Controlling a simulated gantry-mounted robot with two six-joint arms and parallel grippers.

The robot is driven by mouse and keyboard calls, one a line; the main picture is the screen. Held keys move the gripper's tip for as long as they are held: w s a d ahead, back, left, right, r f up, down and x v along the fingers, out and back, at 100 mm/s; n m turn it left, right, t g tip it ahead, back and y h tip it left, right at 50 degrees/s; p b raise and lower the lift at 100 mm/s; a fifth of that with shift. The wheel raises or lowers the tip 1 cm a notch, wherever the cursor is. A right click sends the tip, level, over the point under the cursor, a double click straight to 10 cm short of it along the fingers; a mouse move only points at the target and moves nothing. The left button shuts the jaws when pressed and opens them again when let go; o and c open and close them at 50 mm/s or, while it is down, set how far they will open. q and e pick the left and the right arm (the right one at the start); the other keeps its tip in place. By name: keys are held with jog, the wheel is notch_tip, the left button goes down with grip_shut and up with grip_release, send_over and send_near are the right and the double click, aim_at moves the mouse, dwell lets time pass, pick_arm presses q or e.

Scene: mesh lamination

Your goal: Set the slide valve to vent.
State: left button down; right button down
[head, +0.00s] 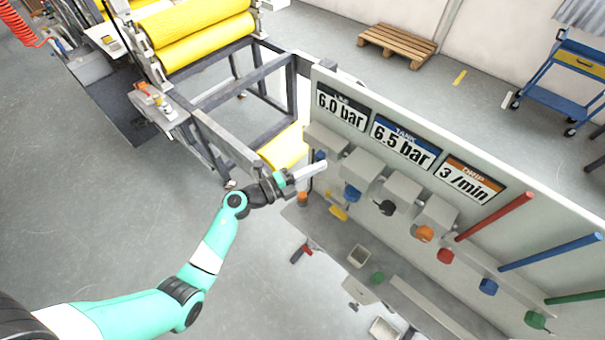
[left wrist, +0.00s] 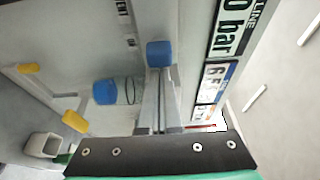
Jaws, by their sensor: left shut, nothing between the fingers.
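My left gripper (head: 318,167) is shut and empty, held in front of the left end of the grey panel. In the left wrist view its fingers (left wrist: 160,78) point at a small blue block (left wrist: 159,52), which shows at the fingertips; I cannot tell whether they touch. The blue block also shows in the head view (head: 320,155), just beyond the gripper. Below and right of it is a blue knob (head: 352,194), also in the left wrist view (left wrist: 105,92). No part is clearly marked as the slide valve or its vent position. My right gripper is out of view.
The panel carries signs for line, tank (head: 403,144) and drip. Black (head: 386,208), orange (head: 425,234) and red (head: 445,256) knobs follow to the right. A yellow handle (head: 338,212) sits below the gripper. A machine with yellow rollers (head: 205,40) stands behind. Open floor lies left.

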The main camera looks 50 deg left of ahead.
aim_at(318, 147)
pick_arm(q)
jog(key=shift+w+d, duration=0.1)
jog(key=shift+w, duration=0.3)
jog(key=a, duration=0.4)
jog(key=s+a, duration=0.1)
jog(key=a, duration=0.1)
jog(key=shift+a, duration=0.3)
